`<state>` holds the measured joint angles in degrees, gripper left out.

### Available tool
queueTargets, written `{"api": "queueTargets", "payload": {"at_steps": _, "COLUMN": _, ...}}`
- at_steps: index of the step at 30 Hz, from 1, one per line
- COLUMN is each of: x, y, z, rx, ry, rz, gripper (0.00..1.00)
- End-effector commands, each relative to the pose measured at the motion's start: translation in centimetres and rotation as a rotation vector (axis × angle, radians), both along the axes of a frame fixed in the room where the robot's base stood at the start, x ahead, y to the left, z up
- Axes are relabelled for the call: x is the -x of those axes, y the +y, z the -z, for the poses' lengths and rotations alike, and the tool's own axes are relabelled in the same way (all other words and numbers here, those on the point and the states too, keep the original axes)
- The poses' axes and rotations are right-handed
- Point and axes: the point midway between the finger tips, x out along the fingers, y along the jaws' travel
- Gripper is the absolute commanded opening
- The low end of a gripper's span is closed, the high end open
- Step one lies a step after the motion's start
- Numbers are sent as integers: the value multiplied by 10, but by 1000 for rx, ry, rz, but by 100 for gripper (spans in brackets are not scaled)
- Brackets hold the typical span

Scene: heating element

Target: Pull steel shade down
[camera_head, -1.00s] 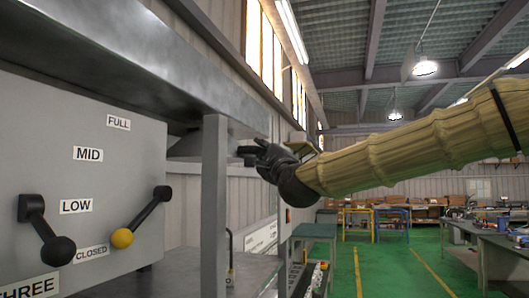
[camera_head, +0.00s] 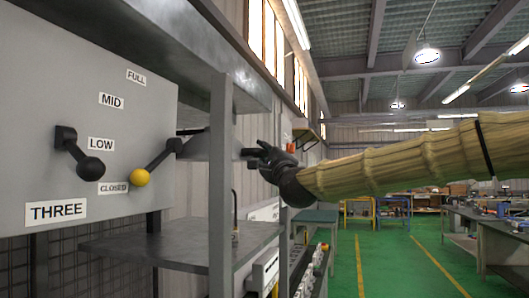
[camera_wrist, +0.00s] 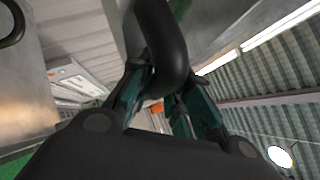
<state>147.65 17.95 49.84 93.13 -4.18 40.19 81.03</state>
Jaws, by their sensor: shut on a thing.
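The steel shade seems to be the grey metal sheet (camera_head: 203,146) seen beside the post under the hood in the head view. Its outline is partly hidden by the post, so its exact position is unclear. My gripper (camera_head: 250,157) is just right of the post, at about the height of this sheet. In the wrist view, a thick black curved handle (camera_wrist: 163,38) rises between the teal-sided fingers of my gripper (camera_wrist: 160,82), which are closed on it. Whether the handle is fixed to the sheet does not show.
A control panel (camera_head: 40,130) at left carries two levers, one with a black knob (camera_head: 90,167) and one with a yellow knob (camera_head: 140,178). A vertical post (camera_head: 222,200) and a steel shelf (camera_head: 170,248) stand close by. Open green floor (camera_head: 390,260) lies to the right.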

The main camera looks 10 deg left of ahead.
Motion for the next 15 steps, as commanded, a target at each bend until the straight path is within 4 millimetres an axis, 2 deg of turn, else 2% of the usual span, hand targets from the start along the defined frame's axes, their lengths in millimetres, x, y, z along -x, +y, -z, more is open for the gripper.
{"api": "queueTargets", "payload": {"at_steps": 1, "x": 0, "y": 0, "z": 13, "rx": 0, "ry": 2, "rz": -1, "gripper": 0}}
{"api": "queueTargets", "payload": {"at_steps": 4, "x": 0, "y": 0, "z": 22, "rx": 0, "ry": 2, "rz": 0, "gripper": 0}}
{"api": "queueTargets", "payload": {"at_steps": 15, "x": 0, "y": 2, "z": 31, "rx": 3, "ry": 5, "rz": -3, "gripper": 0}}
